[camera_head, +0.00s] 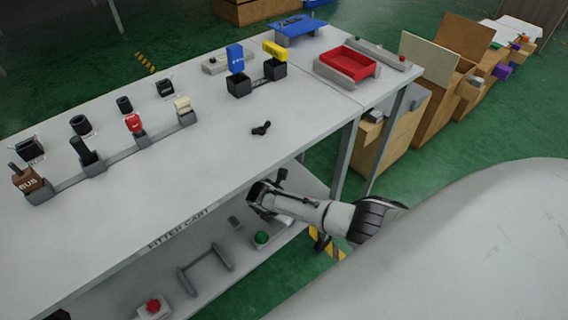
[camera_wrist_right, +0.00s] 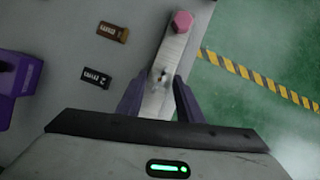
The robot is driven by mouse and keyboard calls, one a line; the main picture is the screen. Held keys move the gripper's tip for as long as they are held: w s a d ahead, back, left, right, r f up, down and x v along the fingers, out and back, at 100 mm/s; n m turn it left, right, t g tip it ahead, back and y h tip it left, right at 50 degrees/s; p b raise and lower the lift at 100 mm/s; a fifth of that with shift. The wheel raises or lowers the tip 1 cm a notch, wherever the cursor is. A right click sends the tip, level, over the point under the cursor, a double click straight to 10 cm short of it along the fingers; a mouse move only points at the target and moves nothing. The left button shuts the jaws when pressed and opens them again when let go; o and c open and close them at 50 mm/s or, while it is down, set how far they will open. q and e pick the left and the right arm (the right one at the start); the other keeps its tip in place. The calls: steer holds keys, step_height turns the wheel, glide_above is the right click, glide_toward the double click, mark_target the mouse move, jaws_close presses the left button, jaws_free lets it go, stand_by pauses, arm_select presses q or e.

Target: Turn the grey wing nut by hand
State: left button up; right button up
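In the right wrist view, a small grey wing nut (camera_wrist_right: 160,75) sits on a pale metal bar (camera_wrist_right: 173,48). My right gripper (camera_wrist_right: 158,84) has its two dark purple fingers apart, one on each side of the bar. The nut shows between and just beyond the fingertips, with visible gaps beside it. Its lower part is blurred.
A pink knob (camera_wrist_right: 182,21) stands at the bar's far end. Green floor is on the right. In the head view, the cart top (camera_head: 205,175) holds several levers, a red tray (camera_head: 347,63) and a small black part (camera_head: 261,128).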

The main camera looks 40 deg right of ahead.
jaws_close()
steer(key=shift+a+m+b, duration=0.15)
steer(key=shift+m+b, duration=0.15)
steer(key=shift+m, duration=0.1)
stand_by(0.4)
